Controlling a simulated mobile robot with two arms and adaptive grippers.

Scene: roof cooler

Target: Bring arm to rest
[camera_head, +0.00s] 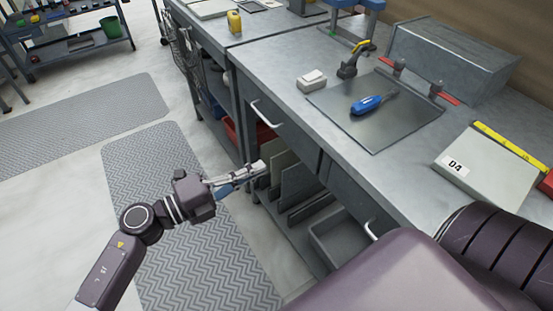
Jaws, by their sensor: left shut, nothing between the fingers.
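My left arm comes in from the lower left. My left gripper (250,172) is shut and empty, in front of the open lower part of the grey workbench (289,87), below the level of its top. The fingers point right, toward upright panels (296,184) stored under the bench. In this view I cannot tell whether the fingertips touch anything. A dark purple part of my own body fills the lower right. My right gripper is not in view.
On the bench lie a blue tool (372,104) on a dark metal plate (398,126), a small white block (312,81) and a box marked D4 (480,171). A red bin (232,130) sits under the bench. Patterned mats (215,262) cover the open floor at left.

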